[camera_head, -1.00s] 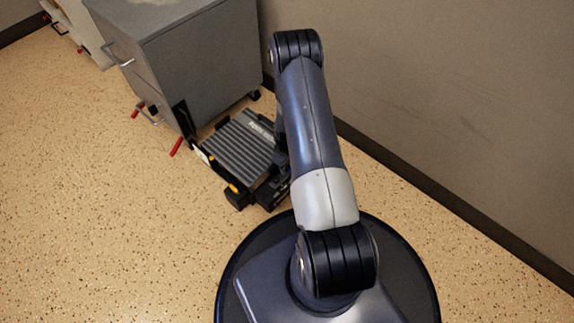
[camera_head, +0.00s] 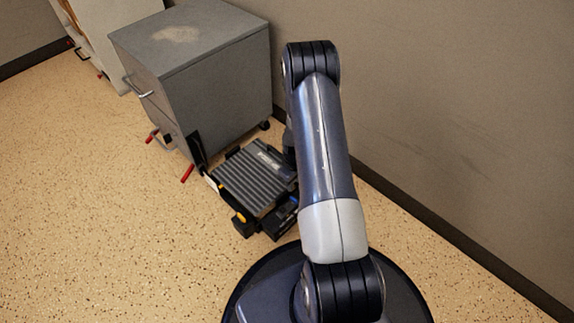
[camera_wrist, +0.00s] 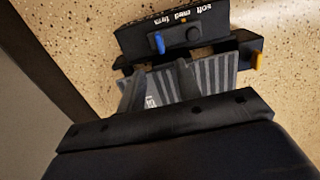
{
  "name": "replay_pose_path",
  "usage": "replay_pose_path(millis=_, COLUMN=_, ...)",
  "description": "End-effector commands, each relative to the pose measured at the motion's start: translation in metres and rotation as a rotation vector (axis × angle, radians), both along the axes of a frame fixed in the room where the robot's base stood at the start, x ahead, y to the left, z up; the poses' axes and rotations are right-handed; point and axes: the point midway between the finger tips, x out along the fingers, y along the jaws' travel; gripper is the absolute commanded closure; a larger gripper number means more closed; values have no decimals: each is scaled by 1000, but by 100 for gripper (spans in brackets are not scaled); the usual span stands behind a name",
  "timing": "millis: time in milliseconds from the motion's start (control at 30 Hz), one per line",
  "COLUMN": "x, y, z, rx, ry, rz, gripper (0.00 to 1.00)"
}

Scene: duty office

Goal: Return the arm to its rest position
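In the head view my arm (camera_head: 322,140) rises from my base, with its elbow (camera_head: 311,62) at the top. The lower part of the arm is mostly hidden behind the upper link. In the wrist view my gripper (camera_wrist: 158,84) shows two dark fingers standing apart. I see nothing clearly held between them. Beyond the fingers is a grey ribbed plate (camera_wrist: 212,76), which also shows low beside the cabinet in the head view (camera_head: 250,180). I cannot tell whether the fingers touch it.
A grey cabinet (camera_head: 215,75) stands against the wall (camera_head: 450,90) at the back left. Red-tipped items (camera_head: 187,173) stick out near its front. A black box with white lettering (camera_wrist: 150,38) and a blue tab lies beyond the plate. The speckled floor (camera_head: 90,220) at left is clear.

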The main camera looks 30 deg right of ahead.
Motion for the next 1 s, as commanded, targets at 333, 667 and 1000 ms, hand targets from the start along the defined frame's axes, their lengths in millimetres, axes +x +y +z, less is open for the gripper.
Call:
replay_pose_path(millis=333, x=-1, y=0, z=-48, rx=0, ry=2, rz=0, gripper=67)
replay_pose_path(millis=667, x=-1, y=0, z=-102, rx=1, ry=1, rz=-1, gripper=67)
replay_pose_path(millis=1000, x=0, y=0, z=-108, rx=0, ry=0, rz=-33, gripper=67)
